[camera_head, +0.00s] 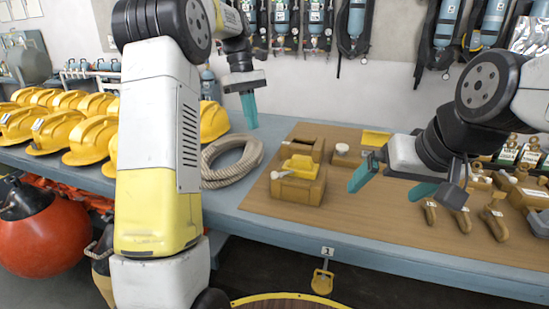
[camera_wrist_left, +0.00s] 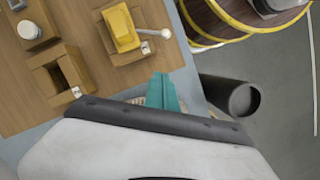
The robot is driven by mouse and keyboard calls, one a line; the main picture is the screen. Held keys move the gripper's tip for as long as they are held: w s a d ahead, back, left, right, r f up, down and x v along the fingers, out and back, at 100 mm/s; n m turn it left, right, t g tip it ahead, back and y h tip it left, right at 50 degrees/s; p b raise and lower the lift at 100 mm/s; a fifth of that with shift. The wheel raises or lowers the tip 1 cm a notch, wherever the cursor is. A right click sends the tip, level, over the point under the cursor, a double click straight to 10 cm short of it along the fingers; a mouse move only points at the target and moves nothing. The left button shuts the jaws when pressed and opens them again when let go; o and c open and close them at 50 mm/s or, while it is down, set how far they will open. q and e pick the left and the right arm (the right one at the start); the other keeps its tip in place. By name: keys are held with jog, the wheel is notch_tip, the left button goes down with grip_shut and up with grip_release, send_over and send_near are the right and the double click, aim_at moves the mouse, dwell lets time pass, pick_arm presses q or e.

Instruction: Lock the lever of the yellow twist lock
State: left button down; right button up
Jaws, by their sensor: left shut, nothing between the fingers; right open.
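The yellow twist lock (camera_head: 300,166) sits on a brown wooden block on the board, left of centre in the head view. Its pale lever (camera_head: 281,175) with a rounded knob sticks out to the left. In the left wrist view the yellow twist lock (camera_wrist_left: 121,27) is at the top, with its white lever (camera_wrist_left: 153,33) pointing right. My left gripper (camera_head: 249,110) is shut and empty, above and behind-left of the lock. Its teal fingertips (camera_wrist_left: 163,90) show below the lock in the wrist view, apart from it. My right gripper (camera_head: 391,183) is open and empty, right of the lock.
A coiled rope (camera_head: 232,160) lies left of the board, with yellow helmets (camera_head: 60,130) further left. An empty wooden holder (camera_head: 305,143) stands behind the lock. Brown hooked pieces (camera_head: 462,222) and bottles are at the right. The board (camera_head: 350,225) is bare in front.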

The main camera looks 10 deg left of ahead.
pick_arm(q)
jog(key=shift+f, duration=0.1)
jog(key=s+d+f, duration=0.2)
jog(key=f, duration=0.3)
jog(key=s+d+f, duration=0.2)
jog(key=s+f, duration=0.1)
jog(key=f, duration=0.2)
jog(key=shift+d, duration=0.4)
jog(key=shift+d, duration=0.1)
